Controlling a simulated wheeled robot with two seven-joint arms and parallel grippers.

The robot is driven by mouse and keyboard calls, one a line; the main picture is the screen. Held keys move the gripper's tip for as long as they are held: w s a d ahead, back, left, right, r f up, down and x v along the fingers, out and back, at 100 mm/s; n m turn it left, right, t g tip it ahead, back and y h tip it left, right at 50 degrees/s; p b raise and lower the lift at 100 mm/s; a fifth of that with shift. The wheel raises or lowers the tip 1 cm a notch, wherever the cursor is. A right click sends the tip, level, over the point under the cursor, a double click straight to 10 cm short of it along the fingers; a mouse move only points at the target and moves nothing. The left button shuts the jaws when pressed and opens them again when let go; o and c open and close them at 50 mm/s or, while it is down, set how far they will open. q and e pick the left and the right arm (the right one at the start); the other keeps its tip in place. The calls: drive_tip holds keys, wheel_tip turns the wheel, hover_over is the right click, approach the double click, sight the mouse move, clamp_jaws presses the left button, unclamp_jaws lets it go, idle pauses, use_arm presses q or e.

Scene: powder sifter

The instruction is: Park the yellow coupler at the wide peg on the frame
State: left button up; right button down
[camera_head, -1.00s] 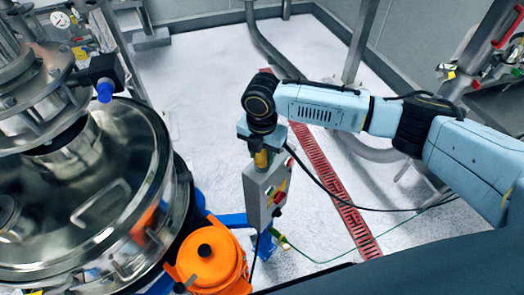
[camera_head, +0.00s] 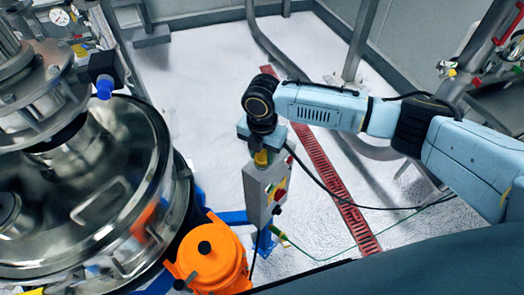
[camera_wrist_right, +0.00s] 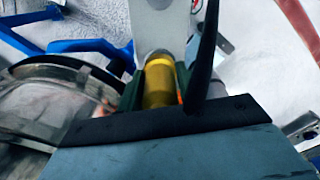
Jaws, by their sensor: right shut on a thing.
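The yellow coupler (camera_head: 261,157) is upright between the fingers of my right gripper (camera_head: 260,150), at the top of a grey control box. In the right wrist view the yellow coupler (camera_wrist_right: 159,83) sits between the dark fingers of my right gripper (camera_wrist_right: 165,85), which is shut on it. Its far end meets a light grey surface; I cannot tell whether it is seated on a peg there. The wide peg cannot be made out. My left gripper is not in view.
The grey control box (camera_head: 262,195) with coloured buttons stands on a blue frame (camera_head: 235,217). A large steel vessel (camera_head: 95,215) fills the left. An orange container (camera_head: 212,262) stands at the front. A dark cable runs right from the box.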

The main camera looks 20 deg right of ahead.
drive_tip(key=shift+f, duration=0.2)
drive_tip(key=c, duration=0.9)
unclamp_jaws()
